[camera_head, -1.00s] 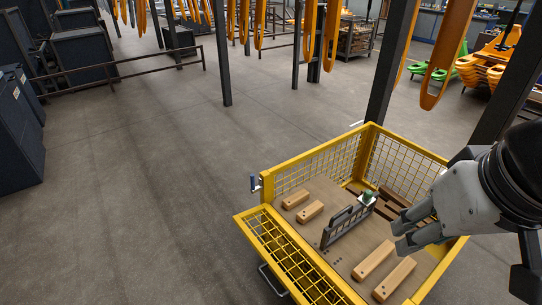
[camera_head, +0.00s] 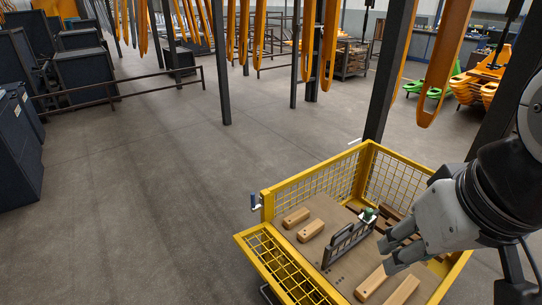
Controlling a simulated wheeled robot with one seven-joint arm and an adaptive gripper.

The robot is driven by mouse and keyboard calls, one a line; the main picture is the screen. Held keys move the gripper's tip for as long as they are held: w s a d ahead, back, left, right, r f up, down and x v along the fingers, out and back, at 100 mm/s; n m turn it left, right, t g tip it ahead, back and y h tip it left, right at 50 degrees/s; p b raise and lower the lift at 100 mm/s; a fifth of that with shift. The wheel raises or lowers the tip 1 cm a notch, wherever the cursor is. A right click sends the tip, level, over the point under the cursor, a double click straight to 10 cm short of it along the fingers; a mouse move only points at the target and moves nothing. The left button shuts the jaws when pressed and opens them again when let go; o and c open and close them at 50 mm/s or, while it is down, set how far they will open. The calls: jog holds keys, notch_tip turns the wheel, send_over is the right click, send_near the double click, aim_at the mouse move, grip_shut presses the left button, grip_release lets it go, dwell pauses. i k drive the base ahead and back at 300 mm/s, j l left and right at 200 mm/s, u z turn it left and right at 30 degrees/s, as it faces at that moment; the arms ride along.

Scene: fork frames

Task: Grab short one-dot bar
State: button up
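Two short light-wood bars lie side by side on the board at the left of the yellow mesh crate (camera_head: 313,183): a rear one (camera_head: 296,218) and a front one (camera_head: 311,230). Their dots are too small to count here. Two longer wooden bars, a left one (camera_head: 370,283) and a right one (camera_head: 402,291), lie at the front right, partly cut off by the frame. My gripper (camera_head: 384,257) is over the right side of the crate, right of the short bars and apart from them. Its two fingers look spread, with nothing between them.
A dark upright rack (camera_head: 348,244) with a green-topped piece (camera_head: 369,215) stands on the board between the short bars and my gripper. Dark brown pieces (camera_head: 391,212) lie behind. The crate's mesh walls surround the board. A dark post (camera_head: 392,75) rises behind; floor at left is clear.

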aim_at(290, 221)
jog(key=k+l+u, duration=0.1)
jog(key=k+l, duration=0.25)
jog(key=i+j+z, duration=0.1)
jog(key=i+j, duration=0.2)
jog(key=i+j+z, duration=0.1)
jog(key=i+j, duration=0.15)
jog(key=j, duration=0.2)
jog(key=i+j+z, duration=0.1)
jog(key=i+j, duration=0.15)
jog(key=j, duration=0.15)
jog(key=i+j+z, duration=0.15)
jog(key=j, duration=0.25)
jog(key=i+j+z, duration=0.1)
jog(key=i+j, duration=0.25)
jog(key=i+j+z, duration=0.1)
jog(key=j, duration=0.45)
jog(key=i+j+z, duration=0.1)
jog(key=i+j, duration=0.15)
jog(key=j, duration=0.25)
jog(key=i+j+z, duration=0.1)
jog(key=j, duration=0.4)
jog(key=i, duration=0.1)
